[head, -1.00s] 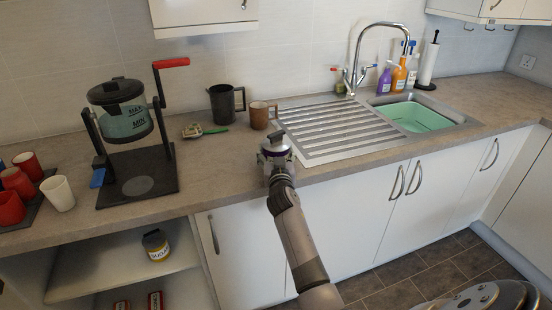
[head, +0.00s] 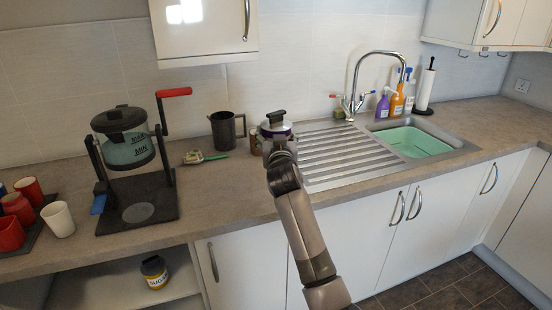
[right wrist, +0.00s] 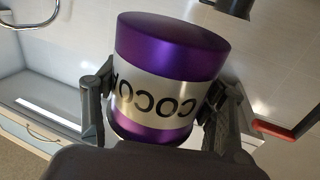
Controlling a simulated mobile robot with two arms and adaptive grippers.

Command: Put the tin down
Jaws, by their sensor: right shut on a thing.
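The tin (right wrist: 168,85) is purple with a silver band lettered COCOA, and the lettering appears turned over in the right wrist view. My right gripper (head: 277,140) is shut on it, with one finger on each side. In the head view the tin (head: 276,128) is at the back of the worktop, by the left end of the draining board, in front of part of a brown mug (head: 255,143). Its underside is hidden by my gripper, and I cannot tell whether it touches the worktop. My left gripper is out of view.
A pot on a stand with a red handle (head: 122,150) is further left. The draining board (head: 350,158) and sink lie right. The worktop's front left of my arm is clear.

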